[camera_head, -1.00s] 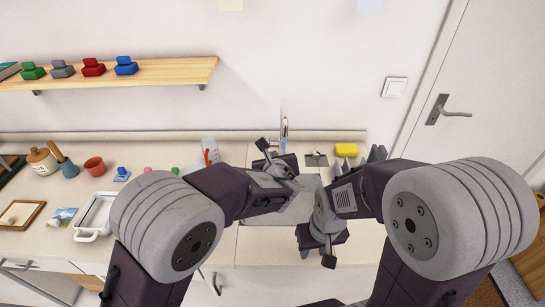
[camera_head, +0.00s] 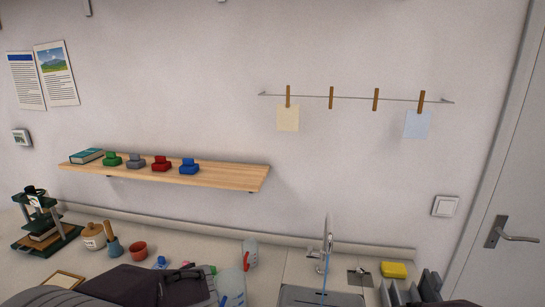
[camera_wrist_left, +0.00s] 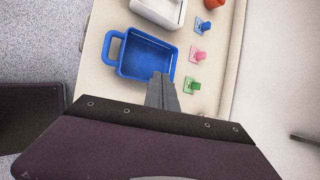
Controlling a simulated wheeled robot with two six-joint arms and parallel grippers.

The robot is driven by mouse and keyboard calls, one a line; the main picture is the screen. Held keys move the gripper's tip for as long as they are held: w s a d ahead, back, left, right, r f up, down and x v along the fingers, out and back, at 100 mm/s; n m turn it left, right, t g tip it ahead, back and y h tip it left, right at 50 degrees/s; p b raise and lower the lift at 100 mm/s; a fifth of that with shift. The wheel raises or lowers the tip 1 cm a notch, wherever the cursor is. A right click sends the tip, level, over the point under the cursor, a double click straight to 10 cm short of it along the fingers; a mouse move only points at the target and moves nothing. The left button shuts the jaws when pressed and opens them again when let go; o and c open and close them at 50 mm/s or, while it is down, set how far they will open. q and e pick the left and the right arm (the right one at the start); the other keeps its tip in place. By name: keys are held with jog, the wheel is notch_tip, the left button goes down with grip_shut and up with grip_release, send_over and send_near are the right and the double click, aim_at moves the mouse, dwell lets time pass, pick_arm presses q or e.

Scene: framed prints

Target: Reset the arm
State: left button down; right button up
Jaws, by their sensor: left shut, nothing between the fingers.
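My left gripper (camera_wrist_left: 161,80) shows in the left wrist view with its grey fingers together and nothing between them. Its tips are over the near edge of a blue handled tray (camera_wrist_left: 134,67), seen from above; I cannot tell the height between them. In the head view part of my left arm (camera_head: 130,286) crosses the bottom left, and its fingertips are not clear there.
Pink (camera_wrist_left: 201,55) and green (camera_wrist_left: 194,84) stamps stand beside the blue tray, with a white tray (camera_wrist_left: 172,14) beyond. Bottles, a faucet (camera_head: 326,245), a sponge (camera_head: 394,270) and a wooden shelf (camera_head: 225,176) line the wall. Paper sheets (camera_head: 289,118) hang from a clip line.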

pick_arm(q)
jog(key=s+a+f+n+g+h, duration=0.1)
jog(key=s+a+f+n+g, duration=0.15)
jog(key=s+n, duration=0.45)
jog(key=s+d+f+n+g+h, duration=0.2)
jog(key=s+d+f+n+h, duration=0.2)
jog(key=s+d+n, duration=0.3)
jog(key=s+f+n, duration=0.1)
jog(key=s+n, duration=0.1)
jog(key=n, duration=0.3)
jog(key=shift+s+d, duration=0.2)
jog(key=shift+d, duration=0.1)
